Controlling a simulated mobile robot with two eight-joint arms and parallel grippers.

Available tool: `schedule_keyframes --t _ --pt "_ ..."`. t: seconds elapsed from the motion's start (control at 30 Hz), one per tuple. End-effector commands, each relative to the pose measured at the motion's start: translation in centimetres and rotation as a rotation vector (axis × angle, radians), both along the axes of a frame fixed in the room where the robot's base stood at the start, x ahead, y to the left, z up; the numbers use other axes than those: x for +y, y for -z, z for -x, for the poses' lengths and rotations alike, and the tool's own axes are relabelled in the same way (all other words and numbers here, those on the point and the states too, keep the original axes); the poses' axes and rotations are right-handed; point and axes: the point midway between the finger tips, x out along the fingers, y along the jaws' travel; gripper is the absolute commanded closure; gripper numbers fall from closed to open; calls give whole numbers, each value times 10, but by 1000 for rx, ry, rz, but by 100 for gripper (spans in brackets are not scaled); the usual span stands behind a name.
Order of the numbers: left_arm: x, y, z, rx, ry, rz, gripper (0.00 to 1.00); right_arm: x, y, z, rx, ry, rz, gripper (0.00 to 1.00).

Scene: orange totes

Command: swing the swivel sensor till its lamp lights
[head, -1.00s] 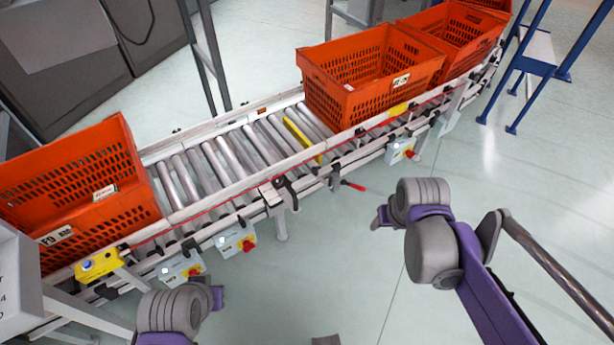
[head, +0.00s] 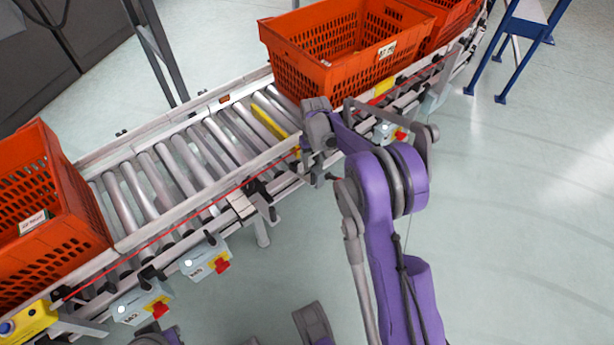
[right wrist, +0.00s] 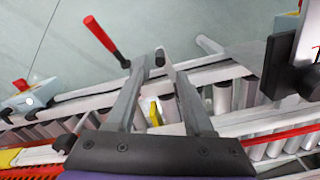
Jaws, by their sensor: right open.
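The swivel sensor appears to be the black block (right wrist: 284,64) on a pale bracket at the right of the right wrist view. In the head view a black part on a bracket (head: 262,196) sits on the near side of the conveyor. I cannot make out its lamp. My right gripper (right wrist: 160,64) is open over the near conveyor rail, with the black block apart from it to the right. In the head view my right wrist hides part of the rail, and the fingers show poorly.
A red-handled lever (right wrist: 103,36) sticks out beside my right fingers. An orange tote (head: 345,50) stands on the conveyor behind my wrist, another (head: 85,215) at left. Grey boxes with red knobs (head: 205,258) hang along the near side.

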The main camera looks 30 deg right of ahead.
Motion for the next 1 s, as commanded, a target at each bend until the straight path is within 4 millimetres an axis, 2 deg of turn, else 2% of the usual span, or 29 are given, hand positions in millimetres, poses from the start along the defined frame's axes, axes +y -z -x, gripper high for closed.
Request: schedule_keyframes --t 0.2,0.43,0.6,0.87,1.0 --pt "0 14 -1 5 0 0 100 1 46 0 0 -1 0 48" --pt "0 23 -3 7 0 0 100 1 80 -1 -1 -1 0 48" --pt "0 25 -3 8 0 0 100 1 89 0 -1 -1 0 48" --pt "0 24 -3 8 0 0 100 1 90 0 -1 -1 0 48" --pt "0 24 -3 8 0 0 100 1 90 0 -1 -1 0 70"
